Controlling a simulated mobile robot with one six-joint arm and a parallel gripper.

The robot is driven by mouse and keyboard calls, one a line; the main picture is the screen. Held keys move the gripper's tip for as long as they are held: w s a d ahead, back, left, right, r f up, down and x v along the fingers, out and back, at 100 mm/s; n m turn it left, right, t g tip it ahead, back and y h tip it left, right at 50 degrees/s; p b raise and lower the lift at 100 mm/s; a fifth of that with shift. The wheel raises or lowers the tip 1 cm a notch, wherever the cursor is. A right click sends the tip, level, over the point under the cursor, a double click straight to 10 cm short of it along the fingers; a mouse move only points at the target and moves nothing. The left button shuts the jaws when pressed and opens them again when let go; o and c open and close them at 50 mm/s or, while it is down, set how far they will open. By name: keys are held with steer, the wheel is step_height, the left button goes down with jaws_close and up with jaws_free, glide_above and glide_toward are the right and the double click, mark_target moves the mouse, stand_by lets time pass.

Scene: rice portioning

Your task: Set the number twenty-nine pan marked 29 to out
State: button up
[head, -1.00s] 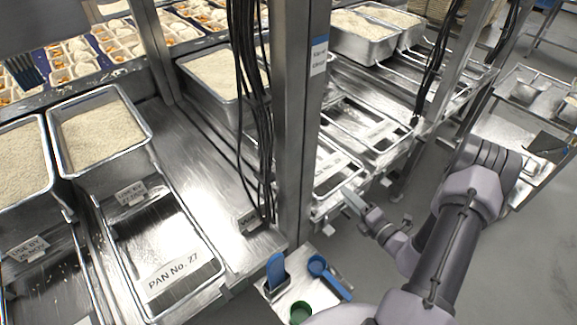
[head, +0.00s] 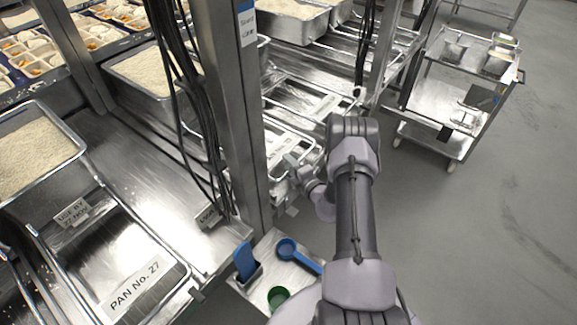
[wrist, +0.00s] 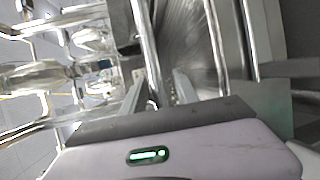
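No marking 29 can be read in either view. My gripper (head: 292,160) is at the front of the metal pan frames right of the post, beside the nearer frame (head: 283,134). A label (head: 325,105) on the farther frame is too small to read. In the wrist view my gripper (wrist: 160,82) has its two fingers apart, with a shiny metal rail (wrist: 147,45) showing between them. I cannot tell whether they touch it. The label PAN No. 27 (head: 134,286) lies on a pan frame at the lower left.
A steel post (head: 232,110) with hanging black cables (head: 185,95) stands left of my arm. A small shelf holds a blue scoop (head: 288,249) and a green cup (head: 277,297). A trolley (head: 450,85) stands right; the floor there is clear.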

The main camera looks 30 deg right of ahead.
steer(key=shift+w, duration=0.25)
steer(key=shift+c, duration=0.5)
jaws_close()
steer(key=shift+s+a+f, duration=0.1)
steer(key=shift+s+f, duration=0.1)
stand_by(0.6)
